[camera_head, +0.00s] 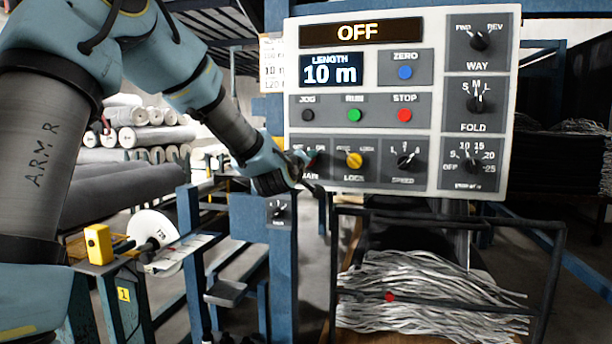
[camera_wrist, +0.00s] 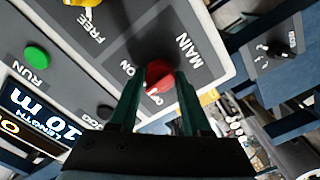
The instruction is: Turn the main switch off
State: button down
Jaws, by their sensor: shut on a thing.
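The main switch is a red knob (camera_wrist: 158,74) on the grey panel, under the label MAIN in the wrist view. My gripper (camera_wrist: 160,88) has its two green fingers on either side of this knob and is shut on it. An ON mark shows beside the knob; another mark is partly covered by a finger. In the head view my gripper (camera_head: 303,163) is at the lower left of the control panel (camera_head: 436,100) and hides most of the switch. The panel's top display (camera_head: 358,32) reads OFF.
The yellow LOCK knob (camera_head: 354,160) and SPEED knob (camera_head: 406,161) sit right of my gripper. JOG, green RUN (camera_head: 354,115) and red STOP (camera_head: 404,115) buttons are above. A blue post (camera_head: 280,250) with a small switch stands below. Grey strips (camera_head: 430,295) lie under the panel.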

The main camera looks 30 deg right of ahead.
jog(key=shift+n+b, duration=3.8)
jog(key=shift+n, duration=0.3)
jog(key=shift+c, duration=1.8)
grip_release()
jog(key=b+v, duration=0.2)
jog(key=v, duration=0.8)
jog(key=shift+s+a, duration=0.3)
